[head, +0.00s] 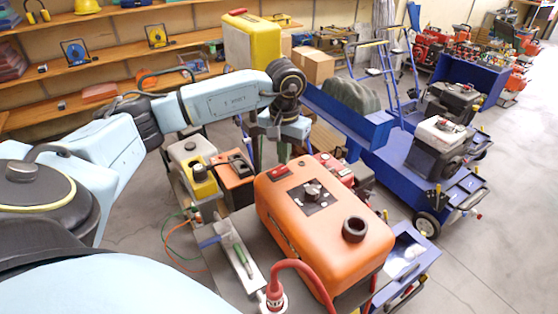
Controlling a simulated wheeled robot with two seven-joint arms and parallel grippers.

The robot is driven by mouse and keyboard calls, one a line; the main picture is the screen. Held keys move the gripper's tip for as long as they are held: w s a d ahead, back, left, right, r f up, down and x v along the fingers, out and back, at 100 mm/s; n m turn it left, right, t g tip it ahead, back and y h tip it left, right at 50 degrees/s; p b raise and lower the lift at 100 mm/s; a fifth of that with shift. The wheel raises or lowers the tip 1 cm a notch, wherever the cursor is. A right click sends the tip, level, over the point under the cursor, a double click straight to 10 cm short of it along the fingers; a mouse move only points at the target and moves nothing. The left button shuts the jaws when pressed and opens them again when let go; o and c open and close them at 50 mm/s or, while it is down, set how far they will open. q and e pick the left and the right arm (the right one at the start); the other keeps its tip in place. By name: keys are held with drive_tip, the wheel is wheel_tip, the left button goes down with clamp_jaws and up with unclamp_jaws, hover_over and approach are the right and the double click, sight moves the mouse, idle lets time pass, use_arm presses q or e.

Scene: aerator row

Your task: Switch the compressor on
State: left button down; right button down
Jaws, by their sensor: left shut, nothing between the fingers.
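The compressor is most likely the large orange machine (330,228) on a stand in the middle front. On its top is a dark panel with a knob (312,191). A small red switch (279,171) sits beside the panel, near the back left corner; I cannot tell its setting. A dark round cap (354,229) stands at the right. My left gripper (282,154) points down just behind the orange machine's back edge, close to the red switch. It is shut and empty; I cannot tell whether it touches the machine. My right gripper is not in view.
A red hose (318,275) curves up at the machine's front. A tray with a green-handled tool (241,261) lies to its left. Smaller yellow and orange machines (197,172) stand behind left. Blue carts with engines (438,140) stand at the right.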

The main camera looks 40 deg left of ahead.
sight(284, 168)
use_arm(q)
drive_tip(key=shift+f+b, duration=0.85)
drive_tip(key=shift+f, duration=0.25)
idle(0.3)
drive_tip(key=shift+r, duration=0.1)
drive_tip(key=shift+r+p, duration=2.15)
drive_tip(key=shift+r, duration=1.35)
